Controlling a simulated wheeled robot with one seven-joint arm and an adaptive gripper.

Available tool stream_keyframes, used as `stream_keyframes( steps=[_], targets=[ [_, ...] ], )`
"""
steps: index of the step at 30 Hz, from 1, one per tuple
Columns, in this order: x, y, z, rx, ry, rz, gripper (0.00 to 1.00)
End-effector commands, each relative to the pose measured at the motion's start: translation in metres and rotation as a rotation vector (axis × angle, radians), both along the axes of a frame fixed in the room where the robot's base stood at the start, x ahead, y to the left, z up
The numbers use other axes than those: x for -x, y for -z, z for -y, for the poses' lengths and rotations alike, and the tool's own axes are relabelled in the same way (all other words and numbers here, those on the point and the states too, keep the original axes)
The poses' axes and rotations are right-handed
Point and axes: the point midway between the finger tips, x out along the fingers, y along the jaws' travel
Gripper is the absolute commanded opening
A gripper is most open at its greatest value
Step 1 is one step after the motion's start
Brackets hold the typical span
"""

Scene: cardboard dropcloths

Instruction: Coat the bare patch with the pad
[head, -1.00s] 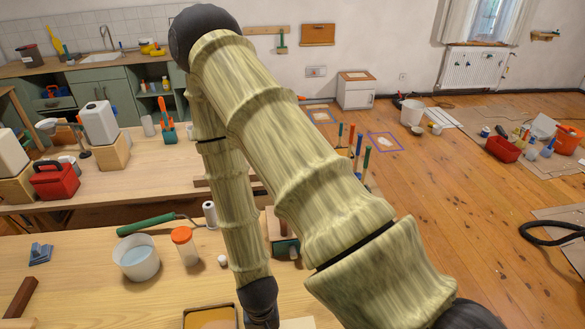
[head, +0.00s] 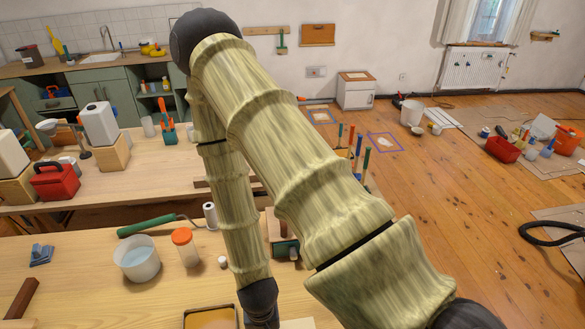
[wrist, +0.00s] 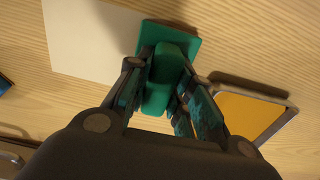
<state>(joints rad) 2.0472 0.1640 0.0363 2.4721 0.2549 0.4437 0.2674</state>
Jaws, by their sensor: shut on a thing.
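My gripper (wrist: 163,80) is shut on the green pad (wrist: 157,92), holding it by its raised grip. The pad's flat green base shows beyond the fingers in the wrist view. A plain white sheet (wrist: 88,38) lies on the wooden table to the left of the pad, and the pad's base overlaps its right edge in the picture. Whether the pad touches it I cannot tell. A tray (wrist: 289,106) with yellow-orange paint (wrist: 243,114) lies to the right; it also shows at the bottom of the head view (head: 210,308). No coated area is visible on the sheet.
On the near table stand a white tub (head: 136,262), an orange-lidded jar (head: 186,249), a green-handled roller (head: 147,225) and a blue block (head: 40,255). A second table (head: 160,170) stands behind. My arm hides the middle of the head view.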

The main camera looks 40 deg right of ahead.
Motion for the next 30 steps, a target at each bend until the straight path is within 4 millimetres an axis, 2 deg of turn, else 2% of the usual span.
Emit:
stream_keyframes(
  steps=[8, 24, 30],
  targets=[
    [0.002, 0.0, 0.002, 0.0, 0.001, 0.0, 0.0],
    [0.038, 0.0, 0.051, 0.001, 0.005, -0.003, 0.0],
    [0.045, 0.003, 0.061, 0.002, 0.004, -0.003, 0.0]
  ],
)
